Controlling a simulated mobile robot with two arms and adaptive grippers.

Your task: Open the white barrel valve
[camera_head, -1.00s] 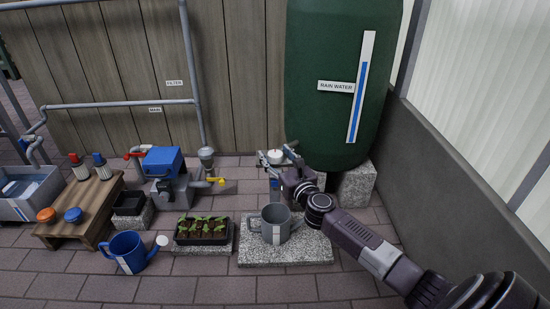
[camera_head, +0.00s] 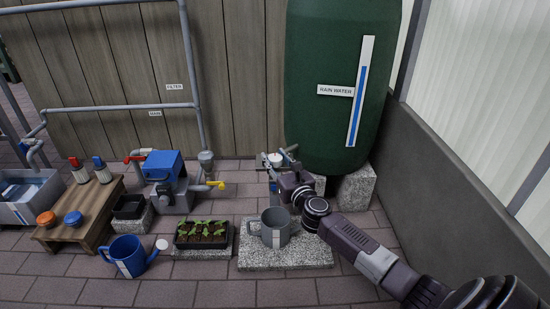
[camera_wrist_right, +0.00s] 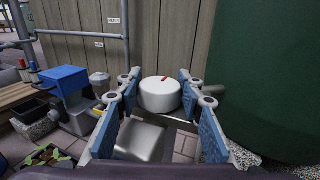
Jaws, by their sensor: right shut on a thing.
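The white valve knob (camera_head: 275,158) sits in front of the dark green rain barrel (camera_head: 332,75). In the right wrist view the white knob (camera_wrist_right: 160,94) is a round cap with a short red mark on top. My right gripper (camera_head: 277,165) is around the knob, one finger on each side. It also shows in the right wrist view (camera_wrist_right: 161,103), with blue-padded fingers shut on the knob. The knob's lower part and its pipe are mostly hidden. My left gripper is not in view.
A seedling tray (camera_head: 202,233), a blue watering can (camera_head: 128,255) and a blue-topped pump (camera_head: 162,164) are to the left. A low grey wall (camera_head: 450,150) bounds the right side.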

